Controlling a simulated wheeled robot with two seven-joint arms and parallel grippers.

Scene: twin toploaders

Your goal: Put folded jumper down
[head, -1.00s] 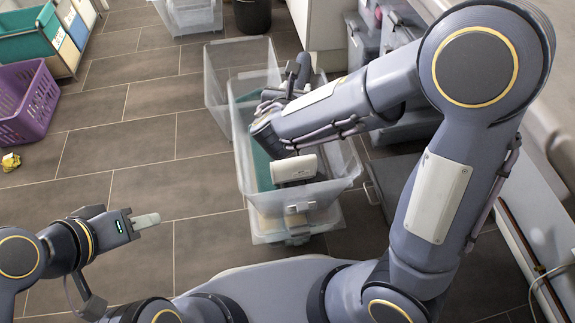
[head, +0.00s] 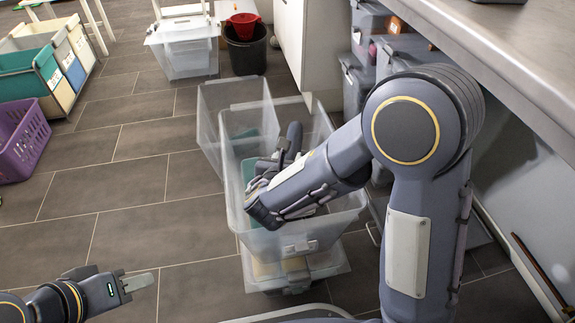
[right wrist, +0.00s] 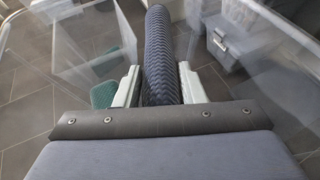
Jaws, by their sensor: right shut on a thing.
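In the right wrist view my right gripper (right wrist: 160,85) has its two pale fingers shut on the folded jumper (right wrist: 162,50), a dark blue ribbed knit roll standing between them. Clear plastic walls show around it. In the head view my right arm reaches over the open clear bin (head: 235,190).
A teal item (head: 248,165) lies inside the bin. Another clear bin (head: 205,100) stands behind it on the left, and a lidded box (head: 300,272) is beneath. Grey crates (head: 357,80) and a counter (head: 515,60) border the right.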

